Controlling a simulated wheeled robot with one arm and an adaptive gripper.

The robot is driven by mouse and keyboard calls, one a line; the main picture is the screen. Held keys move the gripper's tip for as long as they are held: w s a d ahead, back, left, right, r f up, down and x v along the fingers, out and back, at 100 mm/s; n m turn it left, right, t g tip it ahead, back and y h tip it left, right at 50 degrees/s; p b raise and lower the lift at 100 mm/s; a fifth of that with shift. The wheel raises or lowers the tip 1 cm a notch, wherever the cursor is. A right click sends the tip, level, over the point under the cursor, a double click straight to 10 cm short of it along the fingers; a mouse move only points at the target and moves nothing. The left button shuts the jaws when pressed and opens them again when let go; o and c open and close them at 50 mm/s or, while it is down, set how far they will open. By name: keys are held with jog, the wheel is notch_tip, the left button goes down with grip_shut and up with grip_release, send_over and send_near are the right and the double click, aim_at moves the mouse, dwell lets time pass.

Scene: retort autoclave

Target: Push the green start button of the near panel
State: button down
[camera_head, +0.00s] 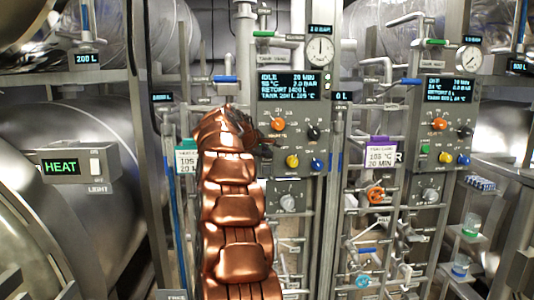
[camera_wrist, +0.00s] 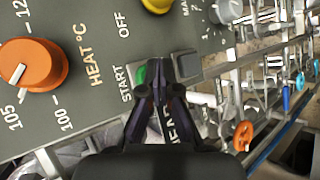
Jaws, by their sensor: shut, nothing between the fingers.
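The near panel (camera_head: 290,110) has a lit screen and several knobs in the head view. My copper-coloured arm stands in front of its lower left part, and I cannot make out the start button there. In the wrist view the green start button (camera_wrist: 140,75) shows beside the word START, partly hidden by my gripper. My gripper (camera_wrist: 160,66) is shut and empty, its dark fingertips just right of the green button and left of a grey square button (camera_wrist: 187,64). Whether the tips touch the panel I cannot tell.
An orange HEAT knob (camera_wrist: 30,66) is at the left and a yellow knob (camera_wrist: 156,4) at the top of the wrist view. A second panel (camera_head: 446,125) stands to the right. Pipes and valves, one with an orange handwheel (camera_wrist: 243,136), lie beyond the panel.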

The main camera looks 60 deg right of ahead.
jog(key=shift+w+d+p, duration=0.3)
jog(key=shift+d+p, duration=0.1)
jog(key=shift+p, duration=0.05)
dwell(0.7)
jog(key=shift+s+a, duration=0.1)
jog(key=shift+s+a+b, duration=0.6)
jog(key=shift+a+b, duration=0.15)
jog(key=shift+b, duration=0.15)
jog(key=s+a+b, duration=0.1)
jog(key=a, duration=0.1)
jog(key=s+a+b, duration=0.2)
dwell(0.6)
dwell(0.7)
